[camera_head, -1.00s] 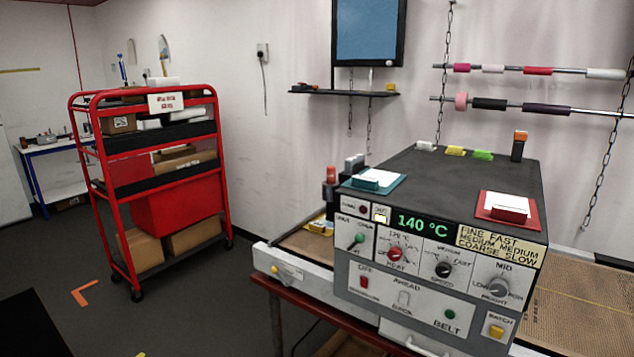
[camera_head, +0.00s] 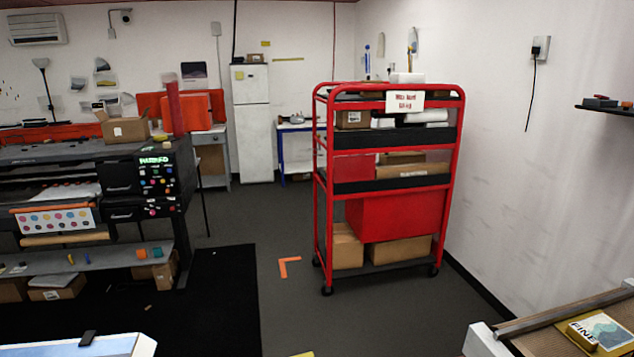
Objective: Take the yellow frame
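A flat yellow-edged piece (camera_head: 590,343) with a printed picture and the word FINE lies at the lower right, on the brown mesh belt. It may be the yellow frame, but I cannot tell for sure. A small yellow strip (camera_head: 303,354) also shows at the bottom edge, too cut off to name. My gripper is not in view.
A red wheeled cart (camera_head: 383,185) with boxes stands ahead. A large printer (camera_head: 90,190) stands left on a black mat (camera_head: 215,305). A blue-white surface (camera_head: 105,345) is at the lower left. Open grey floor lies between printer and cart.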

